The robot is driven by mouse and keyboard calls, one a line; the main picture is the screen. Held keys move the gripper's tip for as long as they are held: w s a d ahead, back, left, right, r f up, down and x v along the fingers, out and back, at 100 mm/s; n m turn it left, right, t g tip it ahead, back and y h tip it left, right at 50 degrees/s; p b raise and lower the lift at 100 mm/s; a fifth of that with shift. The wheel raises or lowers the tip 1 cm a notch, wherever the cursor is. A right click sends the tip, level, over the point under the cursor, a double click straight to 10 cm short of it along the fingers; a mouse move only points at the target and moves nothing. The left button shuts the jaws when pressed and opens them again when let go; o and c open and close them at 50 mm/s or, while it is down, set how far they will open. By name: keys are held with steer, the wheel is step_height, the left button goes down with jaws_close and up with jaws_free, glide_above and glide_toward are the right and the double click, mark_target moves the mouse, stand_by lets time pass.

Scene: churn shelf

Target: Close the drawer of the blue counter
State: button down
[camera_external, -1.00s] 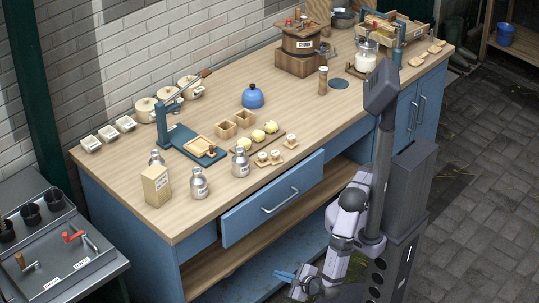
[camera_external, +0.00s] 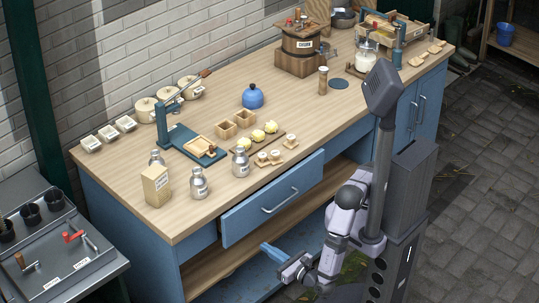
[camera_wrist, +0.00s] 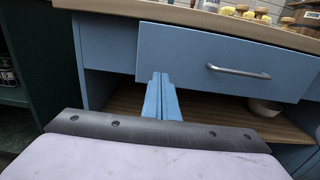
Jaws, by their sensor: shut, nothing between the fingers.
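The blue counter (camera_external: 202,264) has a wooden top. Its drawer (camera_external: 252,218) stands out from the counter's front, pulled open, with a silver bar handle (camera_external: 280,201). In the wrist view the drawer front (camera_wrist: 185,58) fills the upper middle, with its handle (camera_wrist: 238,71) to the right of centre. My gripper (camera_external: 266,247) has blue fingers that are shut and empty. It is below and in front of the drawer in the outside view. In the wrist view its fingertips (camera_wrist: 160,78) overlap the left lower part of the drawer front; I cannot tell whether they touch it.
Below the drawer is an open wooden shelf (camera_wrist: 205,111) with a pale bowl (camera_wrist: 265,108). Silver milk cans (camera_external: 199,184) and yellow pieces (camera_external: 258,135) stand on the top near the drawer. A grey side table (camera_external: 60,262) is at the left.

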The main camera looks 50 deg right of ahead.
mark_target(237, 227)
steer(key=w+p, duration=0.1)
steer(key=w, duration=1)
steer(key=shift+w, duration=0.4)
steer(key=w, duration=0.3)
steer(key=shift+w, duration=0.75)
steer(key=shift+r, duration=0.15)
steer(key=shift+s, duration=0.15)
steer(key=shift+s+a, duration=0.1)
steer(key=shift+s, duration=0.1)
steer(key=s, duration=1.3)
steer(key=shift+s, duration=0.4)
